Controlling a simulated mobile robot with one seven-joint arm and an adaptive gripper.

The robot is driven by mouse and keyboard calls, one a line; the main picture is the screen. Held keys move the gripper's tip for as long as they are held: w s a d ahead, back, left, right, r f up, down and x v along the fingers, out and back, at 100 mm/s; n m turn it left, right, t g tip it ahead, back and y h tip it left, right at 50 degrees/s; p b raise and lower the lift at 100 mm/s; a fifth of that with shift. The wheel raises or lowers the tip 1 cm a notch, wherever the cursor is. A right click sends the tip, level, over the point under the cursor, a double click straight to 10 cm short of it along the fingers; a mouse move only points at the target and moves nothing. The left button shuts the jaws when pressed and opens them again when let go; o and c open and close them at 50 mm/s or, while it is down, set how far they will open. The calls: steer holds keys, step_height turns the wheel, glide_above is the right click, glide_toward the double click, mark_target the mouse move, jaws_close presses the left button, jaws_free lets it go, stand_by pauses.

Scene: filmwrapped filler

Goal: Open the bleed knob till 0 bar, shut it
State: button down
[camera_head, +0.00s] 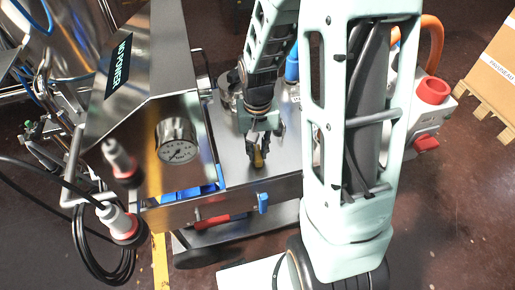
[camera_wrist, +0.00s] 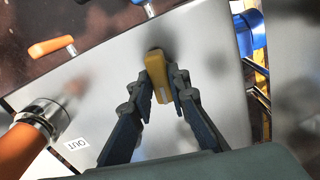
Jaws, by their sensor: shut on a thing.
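The bleed knob is a small yellow handle (camera_head: 258,158) on the grey metal top of the machine. It also shows in the wrist view (camera_wrist: 158,75), standing between my fingertips. My gripper (camera_head: 259,152) reaches down from above and is shut on the yellow knob, with one dark finger on each side, as in the wrist view (camera_wrist: 164,92). The lower part of the knob is partly hidden by the fingers.
In the wrist view, an orange hose (camera_wrist: 20,148) with a metal fitting lies near an OUT label (camera_wrist: 77,143), with an orange handle (camera_wrist: 50,46) beyond. A blue fitting (camera_wrist: 250,32) is at right. A blue handle (camera_head: 263,202) sits on the front edge. Cabled plugs (camera_head: 118,222) hang at left.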

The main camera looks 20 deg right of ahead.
mark_target(257, 152)
steer(key=n+p, duration=0.1)
steer(key=n, duration=0.4)
steer(key=shift+r+n+p, duration=0.1)
steer(key=shift+n+p, duration=0.2)
steer(key=n+p, duration=0.2)
steer(key=n, duration=0.2)
steer(key=shift+n, duration=0.4)
steer(key=c, duration=1.8)
jaws_free()
steer(key=shift+c, duration=0.2)
step_height(257, 152, up, 12)
